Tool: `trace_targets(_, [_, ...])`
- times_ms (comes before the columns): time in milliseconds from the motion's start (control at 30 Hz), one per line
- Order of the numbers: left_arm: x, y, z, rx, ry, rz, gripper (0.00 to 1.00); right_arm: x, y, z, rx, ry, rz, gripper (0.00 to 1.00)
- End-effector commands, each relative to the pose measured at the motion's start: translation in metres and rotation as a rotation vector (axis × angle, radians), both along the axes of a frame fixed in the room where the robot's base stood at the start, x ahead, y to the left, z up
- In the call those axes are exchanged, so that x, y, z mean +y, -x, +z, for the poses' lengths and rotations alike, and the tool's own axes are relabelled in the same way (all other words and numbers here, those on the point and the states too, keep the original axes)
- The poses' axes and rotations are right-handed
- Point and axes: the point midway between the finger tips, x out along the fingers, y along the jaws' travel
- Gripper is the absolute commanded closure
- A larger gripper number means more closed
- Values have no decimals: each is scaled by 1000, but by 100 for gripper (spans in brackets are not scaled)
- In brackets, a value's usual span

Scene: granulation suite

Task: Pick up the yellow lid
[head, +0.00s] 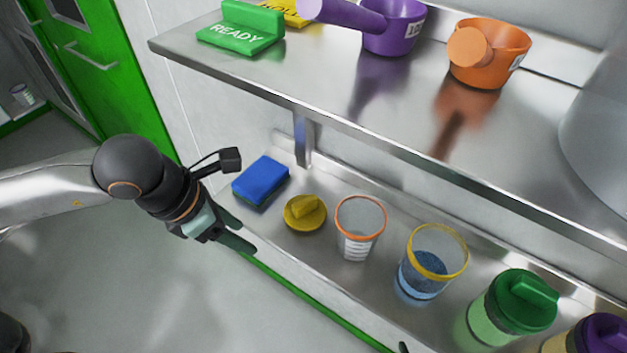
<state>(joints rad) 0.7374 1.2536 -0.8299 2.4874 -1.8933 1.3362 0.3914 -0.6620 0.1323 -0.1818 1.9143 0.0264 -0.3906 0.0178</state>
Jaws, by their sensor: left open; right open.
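The yellow lid (305,212) lies on the lower steel shelf, between a blue sponge and an orange-rimmed clear cup. It is round with a raised grip on top. My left gripper (243,230) is open and empty, left of the lid and apart from it, near the lower shelf's front edge. Only a small dark fingertip of my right gripper (403,347) shows at the bottom edge; the rest is out of frame.
The lower shelf also holds a blue sponge (261,181), an orange-rimmed cup (358,228), a yellow-rimmed cup with blue contents (430,263), a green-lidded jar (513,308) and a purple-lidded jar (600,335). The upper shelf (330,85) overhangs behind, with scoops and signs.

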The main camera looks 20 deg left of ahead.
Motion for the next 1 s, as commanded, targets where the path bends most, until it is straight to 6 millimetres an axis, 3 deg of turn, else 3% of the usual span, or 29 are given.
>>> trace_targets(133, [1,-8,3,-15,-24,6,45,0,4,2,8,0,0,0])
trace_targets(333, [-18,-26,4,-15,-20,3,45,1,12,5,28,-2,0,0])
trace_targets(1000, [-65,-79,4,-13,-19,5,45,2,9,25,22,-3,1,0])
